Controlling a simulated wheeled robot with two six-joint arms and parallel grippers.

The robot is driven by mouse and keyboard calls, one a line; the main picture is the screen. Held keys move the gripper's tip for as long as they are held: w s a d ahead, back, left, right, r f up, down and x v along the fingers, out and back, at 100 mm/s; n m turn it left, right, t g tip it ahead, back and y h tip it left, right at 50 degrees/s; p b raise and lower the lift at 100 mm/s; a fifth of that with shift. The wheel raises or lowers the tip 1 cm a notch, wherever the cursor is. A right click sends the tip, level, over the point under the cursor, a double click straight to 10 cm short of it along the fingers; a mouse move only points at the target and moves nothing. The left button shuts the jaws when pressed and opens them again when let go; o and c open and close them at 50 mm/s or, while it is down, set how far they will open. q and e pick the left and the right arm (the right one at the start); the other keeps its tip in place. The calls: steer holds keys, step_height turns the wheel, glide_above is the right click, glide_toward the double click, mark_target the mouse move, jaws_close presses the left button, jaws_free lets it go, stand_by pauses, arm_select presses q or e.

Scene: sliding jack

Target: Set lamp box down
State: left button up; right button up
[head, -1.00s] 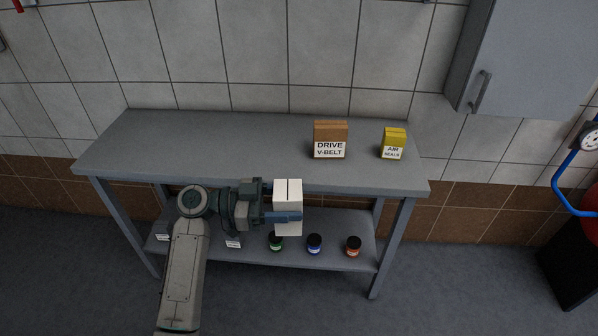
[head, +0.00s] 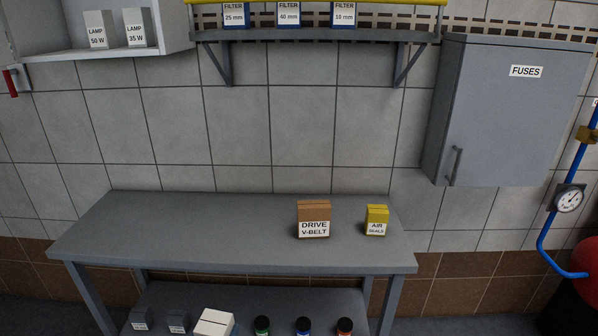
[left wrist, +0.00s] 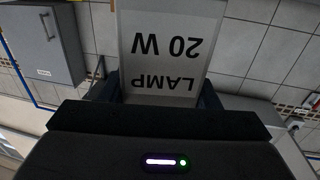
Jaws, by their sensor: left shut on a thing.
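The white lamp box (head: 214,322) shows at the bottom edge of the head view, in front of the bench. In the left wrist view the lamp box (left wrist: 165,45) fills the top middle, its "LAMP 20 W" label upside down. My left gripper (left wrist: 160,92) is shut on it, with a dark finger on each side. In the head view the gripper is almost wholly below the frame. Two grey boxes, lamp 50 W (head: 97,30) and lamp 35 W (head: 138,28), stand in the open wall cabinet (head: 60,55) at upper left. My right gripper is not in view.
The bench top (head: 180,235) is clear on its left and middle. A drive V-belt box (head: 314,219) and an air seals box (head: 376,220) stand at its right. Several jars and dark boxes are on the lower shelf. A filter shelf (head: 310,36) and fuses cabinet (head: 505,110) hang above.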

arm_select(q)
steer(key=s+a+r+n+y, duration=0.2)
steer(key=s+a+y, duration=0.1)
steer(key=s+a, duration=0.1)
steer(key=w+f+p, duration=0.1)
steer(key=w+p, duration=0.5)
steer(key=w, duration=1.8)
steer(key=shift+w, duration=0.25)
